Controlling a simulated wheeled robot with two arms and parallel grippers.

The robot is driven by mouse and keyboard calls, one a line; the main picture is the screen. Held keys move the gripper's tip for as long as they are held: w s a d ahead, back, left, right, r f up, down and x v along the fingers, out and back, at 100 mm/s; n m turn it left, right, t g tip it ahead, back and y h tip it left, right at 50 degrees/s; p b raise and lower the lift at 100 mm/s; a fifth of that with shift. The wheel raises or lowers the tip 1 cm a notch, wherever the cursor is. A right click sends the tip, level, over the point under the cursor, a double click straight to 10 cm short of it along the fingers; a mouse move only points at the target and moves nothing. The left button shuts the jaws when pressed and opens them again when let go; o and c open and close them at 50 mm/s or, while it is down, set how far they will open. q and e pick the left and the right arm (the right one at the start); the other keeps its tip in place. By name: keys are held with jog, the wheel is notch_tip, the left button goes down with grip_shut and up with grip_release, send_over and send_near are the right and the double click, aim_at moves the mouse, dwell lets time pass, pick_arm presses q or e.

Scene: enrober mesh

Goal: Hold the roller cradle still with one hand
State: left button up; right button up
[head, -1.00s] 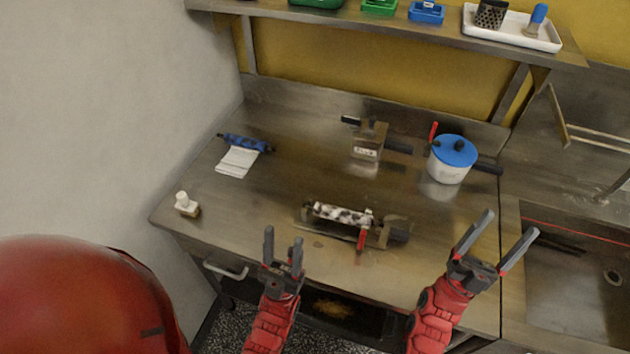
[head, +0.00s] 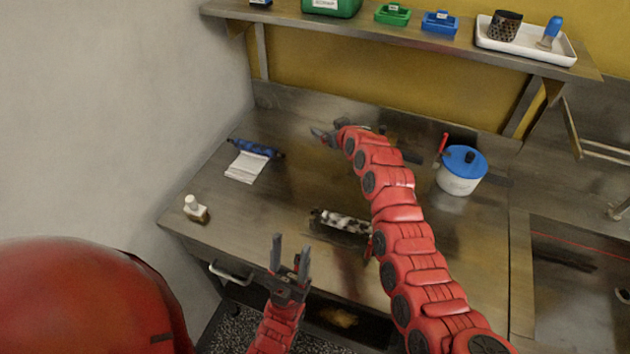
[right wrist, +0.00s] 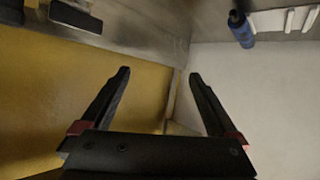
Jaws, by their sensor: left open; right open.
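The roller cradle (head: 318,228) lies on the steel worktop with a black-and-white patterned roller (head: 342,220) in it. My right arm hides its right part. My left gripper (head: 292,244) is open and empty, in front of the cradle and left of it, pointing up the picture, apart from it. My right gripper (head: 318,134) is open at the back of the worktop, beyond the cradle, pointing left. In the right wrist view its two fingers (right wrist: 160,73) are spread with nothing between them.
A blue-lidded pot (head: 461,172) stands right of my right arm. A shelf (head: 470,50) overhangs the back. My right arm mostly hides the metal box.

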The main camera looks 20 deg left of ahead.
jog(key=s+a+f+n+g+h, duration=0.2)
jog(key=s+a+n+g, duration=0.2)
jog(key=s, duration=0.3)
notch_tip(320, 180, up, 2)
jog(key=n+g+h, duration=0.5)
jog(key=g+h, duration=0.1)
send_over(315, 213)
notch_tip(315, 213, down, 12)
jog(key=shift+r, duration=0.2)
grip_shut()
